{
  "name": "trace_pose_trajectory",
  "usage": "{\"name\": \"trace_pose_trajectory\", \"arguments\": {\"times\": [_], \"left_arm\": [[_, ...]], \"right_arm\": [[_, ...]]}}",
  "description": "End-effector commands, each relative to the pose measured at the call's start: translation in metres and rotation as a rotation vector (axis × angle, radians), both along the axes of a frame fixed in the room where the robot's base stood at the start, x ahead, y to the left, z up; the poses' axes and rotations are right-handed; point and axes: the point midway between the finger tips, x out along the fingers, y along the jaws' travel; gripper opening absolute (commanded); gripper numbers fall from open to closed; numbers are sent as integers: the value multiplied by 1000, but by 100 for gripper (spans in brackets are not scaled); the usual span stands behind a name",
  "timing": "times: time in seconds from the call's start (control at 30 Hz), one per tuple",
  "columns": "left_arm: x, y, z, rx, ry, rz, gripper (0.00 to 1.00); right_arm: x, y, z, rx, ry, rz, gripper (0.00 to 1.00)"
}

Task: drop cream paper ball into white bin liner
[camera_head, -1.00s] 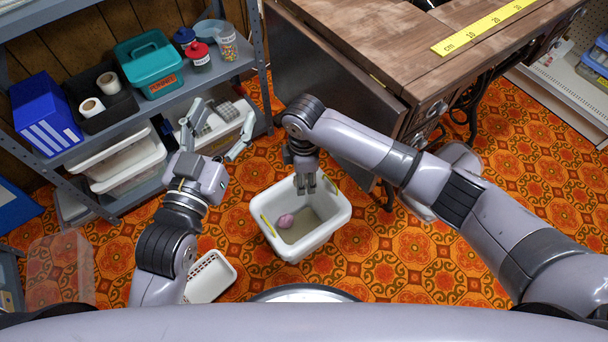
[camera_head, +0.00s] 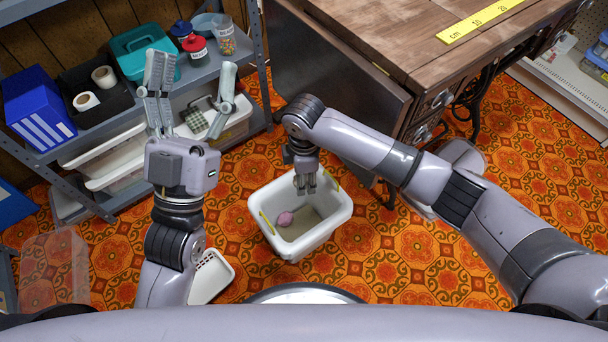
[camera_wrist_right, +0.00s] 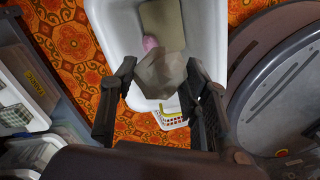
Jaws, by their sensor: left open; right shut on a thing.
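The white bin liner (camera_head: 330,222) is an open, roughly rectangular white tub on the patterned floor. A small pink lump (camera_head: 285,218) lies inside it. My right gripper (camera_head: 305,186) hangs over the tub's far side, pointing down. In the right wrist view it is shut on the faceted paper ball (camera_wrist_right: 158,73), which looks greyish cream there; the tub (camera_wrist_right: 210,45) shows behind and below it. The ball is hard to make out in the head view. My left gripper (camera_head: 194,88) is open and empty, in front of the shelf, its fingers spread wide.
A metal shelf at the back left holds a teal box (camera_head: 145,50), a blue binder (camera_head: 38,108), white rolls and jars. A wooden sewing table (camera_head: 400,40) stands at the back right. A small white basket (camera_head: 212,275) is on the floor near my left arm.

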Motion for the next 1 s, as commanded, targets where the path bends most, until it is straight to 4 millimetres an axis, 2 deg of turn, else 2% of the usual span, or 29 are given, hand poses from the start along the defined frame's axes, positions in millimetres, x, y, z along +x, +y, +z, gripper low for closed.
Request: {"name": "trace_pose_trajectory", "arguments": {"times": [0.27,0.3,0.63,0.9,1.0], "left_arm": [[-1,0,1,-2,-7,0,65],[-1,0,1,-2,-7,0,65],[-1,0,1,-2,-6,0,65],[-1,0,0,-2,-4,-1,65],[-1,0,0,-2,-3,-1,65]], "right_arm": [[0,0,0,0,0,0,34],[0,0,0,0,0,0,44],[0,0,0,0,0,0,66],[0,0,0,0,0,0,66],[0,0,6,0,-1,0,66]]}}
